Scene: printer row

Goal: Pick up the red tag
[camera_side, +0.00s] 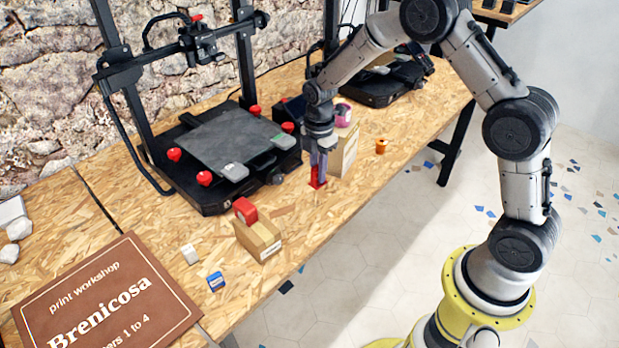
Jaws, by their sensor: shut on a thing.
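The red tag (316,183) is a small flat red piece at the tips of my gripper (319,176), low over the wooden table (290,222). My gripper points straight down and its fingers are shut on the tag. The fingers cover part of the tag. I cannot tell whether the tag touches the table or hangs just above it.
A tan box (343,152) stands right behind my gripper, with a pink item (342,114) behind it. A 3D printer (215,150) stands to the left.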

